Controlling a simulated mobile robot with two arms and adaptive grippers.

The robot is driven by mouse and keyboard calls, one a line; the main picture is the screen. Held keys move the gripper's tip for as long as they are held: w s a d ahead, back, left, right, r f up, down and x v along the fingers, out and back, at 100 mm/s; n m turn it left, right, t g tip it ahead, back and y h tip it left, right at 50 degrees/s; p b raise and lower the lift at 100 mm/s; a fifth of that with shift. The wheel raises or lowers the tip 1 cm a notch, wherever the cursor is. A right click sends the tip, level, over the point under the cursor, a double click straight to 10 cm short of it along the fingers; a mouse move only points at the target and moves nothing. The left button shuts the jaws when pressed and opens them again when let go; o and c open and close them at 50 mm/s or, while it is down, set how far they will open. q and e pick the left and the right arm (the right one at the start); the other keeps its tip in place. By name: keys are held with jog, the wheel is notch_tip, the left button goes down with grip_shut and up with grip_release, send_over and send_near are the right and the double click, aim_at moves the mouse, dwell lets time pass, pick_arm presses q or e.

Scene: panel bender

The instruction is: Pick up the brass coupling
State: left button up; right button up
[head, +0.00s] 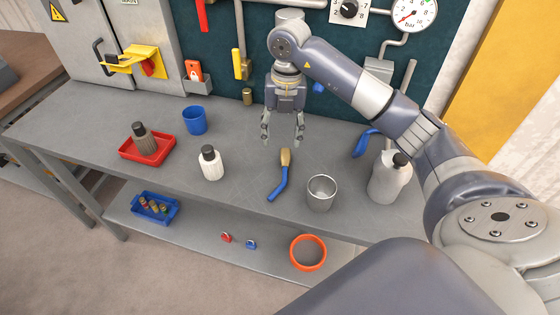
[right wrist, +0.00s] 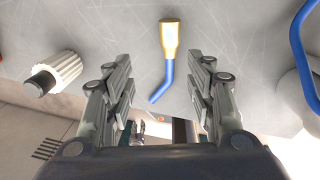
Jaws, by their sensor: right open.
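The brass coupling (head: 285,157) is a tapered brass-coloured piece with a bent blue tube (head: 277,185) at one end. It lies flat on the grey workbench (head: 100,115), near the middle. It also shows in the right wrist view, where its brass end (right wrist: 171,38) is beyond the fingertips and the blue tube points back between the fingers. My right gripper (head: 282,140) is open and empty, pointing down above and just behind the coupling, apart from it. My left gripper is not in view.
A white bottle (head: 212,167) stands left of the coupling and a metal cup (head: 321,196) right of it. A larger bottle (head: 388,182), a blue mug (head: 194,121), a red tray (head: 133,154) and a small brass-coloured cylinder (head: 247,97) are also on the bench.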

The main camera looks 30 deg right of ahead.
aim_at(286, 158)
jog(key=shift+s+d+f+m+h, duration=0.1)
jog(key=shift+d+f+m+h, duration=0.05)
jog(key=shift+d, duration=0.3)
jog(key=shift+s+d+f+m+h, duration=0.1)
jog(key=shift+d+f+m+h, duration=0.05)
jog(key=shift+d, duration=0.25)
notch_tip(286, 158, down, 4)
jog(key=shift+r+p, duration=0.15)
jog(key=shift+p, duration=0.5)
jog(key=f, duration=0.1)
jog(key=f+p, duration=0.1)
jog(key=f, duration=0.1)
jog(key=f+p, duration=0.1)
jog(key=f, duration=0.1)
jog(key=shift+w+a+f, duration=0.1)
jog(key=shift+a+f, duration=0.15)
jog(key=shift+a, duration=0.05)
jog(key=shift+f, duration=0.25)
jog(key=c, duration=1.1)
